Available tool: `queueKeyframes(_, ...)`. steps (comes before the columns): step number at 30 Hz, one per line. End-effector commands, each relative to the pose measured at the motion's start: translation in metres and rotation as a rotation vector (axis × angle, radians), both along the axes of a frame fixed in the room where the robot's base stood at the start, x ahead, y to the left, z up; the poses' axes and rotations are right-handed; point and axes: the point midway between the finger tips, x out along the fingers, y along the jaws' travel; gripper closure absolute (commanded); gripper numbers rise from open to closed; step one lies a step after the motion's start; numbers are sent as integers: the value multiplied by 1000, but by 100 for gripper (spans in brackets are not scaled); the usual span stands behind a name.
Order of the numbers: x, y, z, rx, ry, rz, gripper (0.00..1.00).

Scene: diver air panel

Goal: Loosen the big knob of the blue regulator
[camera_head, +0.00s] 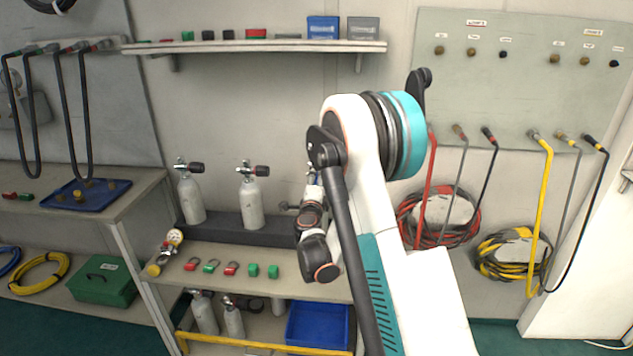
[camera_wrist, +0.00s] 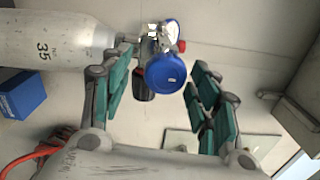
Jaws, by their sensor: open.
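The big blue round knob (camera_wrist: 166,72) of the regulator faces the camera in the wrist view. The regulator's metal body (camera_wrist: 152,44) shows behind it, with a small red part at its right. A grey cylinder (camera_wrist: 45,45) marked 35 lies at the left of the wrist view. My gripper (camera_wrist: 160,76) is open, with one green-padded finger on each side of the knob. A gap shows between the knob and the right finger; contact at the left is unclear. In the head view my arm hides most of the regulator and gripper.
Two grey cylinders (camera_head: 191,198) (camera_head: 251,203) stand left of my arm at the back of the bench. A gauge regulator (camera_head: 173,239) and several red and green pieces lie on the bench (camera_head: 200,285). Coiled hoses (camera_head: 510,258) hang at the right.

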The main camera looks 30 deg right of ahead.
Motion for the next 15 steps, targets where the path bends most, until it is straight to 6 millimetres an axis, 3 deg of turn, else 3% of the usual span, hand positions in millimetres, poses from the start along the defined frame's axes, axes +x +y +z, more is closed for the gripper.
queueKeyframes(15,-78,51,-1,0,-1,1,45)
